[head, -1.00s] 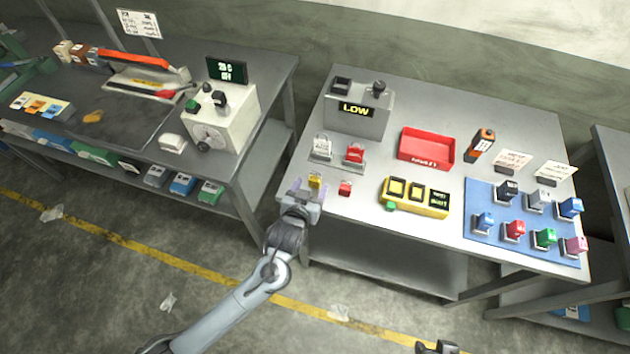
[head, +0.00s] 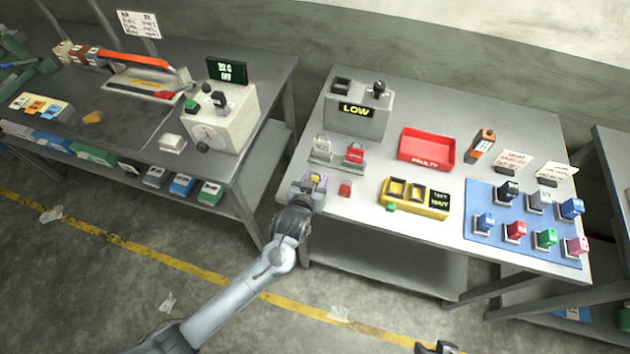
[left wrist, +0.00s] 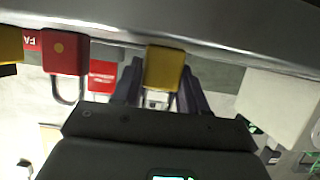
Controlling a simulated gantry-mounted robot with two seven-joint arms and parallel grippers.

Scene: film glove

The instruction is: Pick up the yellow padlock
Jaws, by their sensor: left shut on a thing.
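The yellow padlock (head: 315,178) is at the front left of the right-hand metal table, partly hidden by my left gripper (head: 309,185). In the left wrist view the padlock's yellow body (left wrist: 163,67) sits between the two dark fingers of my left gripper (left wrist: 160,88), which is shut on it. I cannot tell whether the padlock still touches the table. A dark part of my right gripper (head: 437,348) shows at the bottom edge of the head view; its fingers are not clear.
A red padlock (head: 345,188) stands close right of the left gripper; it also shows in the left wrist view (left wrist: 64,55). Behind are a small stand (head: 335,163) with padlocks and a red tray (head: 428,161). A yellow box (head: 414,207) and blue mat (head: 483,242) are farther right.

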